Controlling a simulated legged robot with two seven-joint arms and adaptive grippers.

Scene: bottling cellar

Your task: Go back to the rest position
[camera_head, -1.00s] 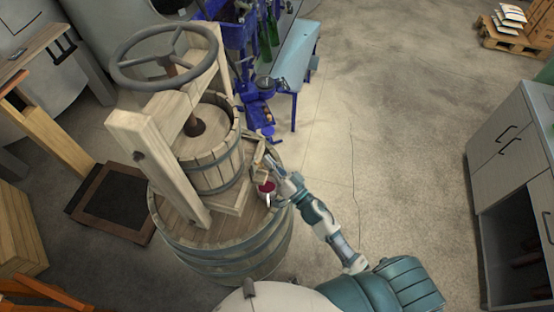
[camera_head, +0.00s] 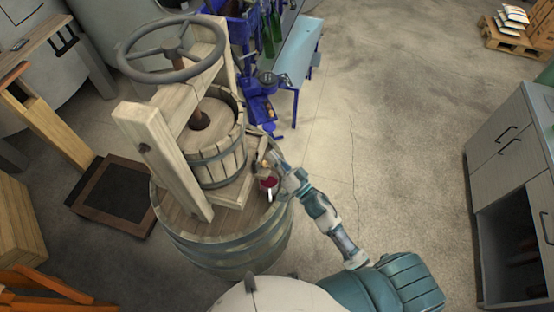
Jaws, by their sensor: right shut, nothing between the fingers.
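My right gripper (camera_head: 270,168) is at the right edge of the wooden barrel (camera_head: 225,244), beside the basket press (camera_head: 217,150) that stands on it. Its fingers are shut and empty. A small vessel with dark red contents (camera_head: 268,184) sits on the barrel top, right by the gripper; I cannot tell whether they touch. My right arm reaches up to it from the lower middle of the view. My left gripper is not in view.
The press has a large handwheel (camera_head: 172,48) on a wooden frame. A blue bench (camera_head: 296,50) with bottles stands behind. A grey cabinet (camera_head: 510,150) is at the right. The concrete floor between barrel and cabinet is clear.

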